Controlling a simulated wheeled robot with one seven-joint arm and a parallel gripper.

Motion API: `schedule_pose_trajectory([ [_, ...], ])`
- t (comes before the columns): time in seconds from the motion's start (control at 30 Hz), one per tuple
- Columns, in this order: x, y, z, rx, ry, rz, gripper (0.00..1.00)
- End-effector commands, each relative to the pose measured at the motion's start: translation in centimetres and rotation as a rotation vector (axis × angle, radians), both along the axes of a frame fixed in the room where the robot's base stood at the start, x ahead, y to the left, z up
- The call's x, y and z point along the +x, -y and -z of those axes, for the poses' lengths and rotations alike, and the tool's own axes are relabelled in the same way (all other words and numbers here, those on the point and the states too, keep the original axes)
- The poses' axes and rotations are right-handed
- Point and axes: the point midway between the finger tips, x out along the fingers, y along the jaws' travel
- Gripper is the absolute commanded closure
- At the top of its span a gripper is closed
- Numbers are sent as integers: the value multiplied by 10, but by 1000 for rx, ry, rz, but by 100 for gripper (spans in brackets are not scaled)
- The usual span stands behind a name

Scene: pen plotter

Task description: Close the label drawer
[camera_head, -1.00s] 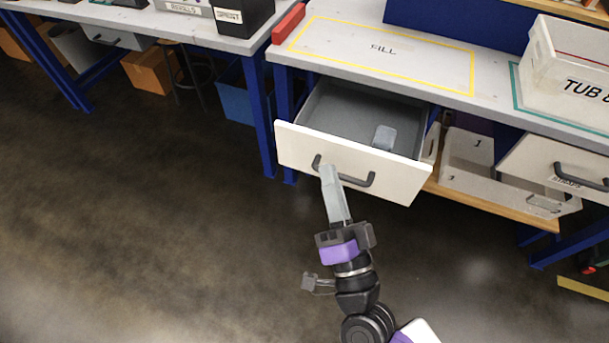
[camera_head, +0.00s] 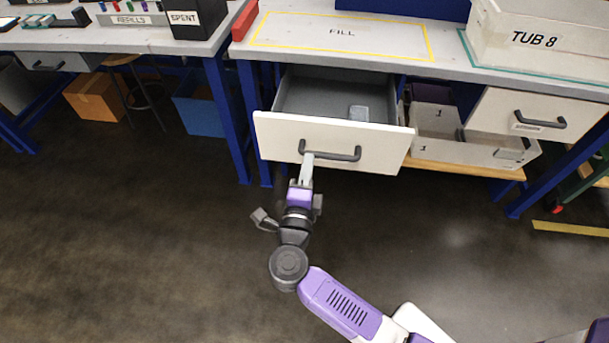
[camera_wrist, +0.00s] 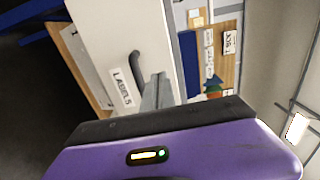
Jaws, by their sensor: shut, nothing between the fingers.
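The label drawer (camera_head: 335,142) has a white front and stands open under the workbench, its grey inside (camera_head: 320,103) showing from above.
The bench top (camera_head: 445,62) above has a yellow "FILL" outline and a white tub (camera_head: 540,45). To the right are another white drawer (camera_head: 490,112), shut or nearly so, and a lower shelf (camera_head: 460,168) with bins. A blue bin (camera_head: 198,110) stands left. The floor in front is clear.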

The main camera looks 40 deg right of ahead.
Motion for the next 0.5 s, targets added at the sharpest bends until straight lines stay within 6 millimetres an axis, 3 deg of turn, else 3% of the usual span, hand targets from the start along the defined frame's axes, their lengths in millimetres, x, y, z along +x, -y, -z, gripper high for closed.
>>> schedule_pose_trajectory([
  [0.23,30,39,1,0,2,2,100],
  [0.5,49,62,0,-1,1,0,100],
])
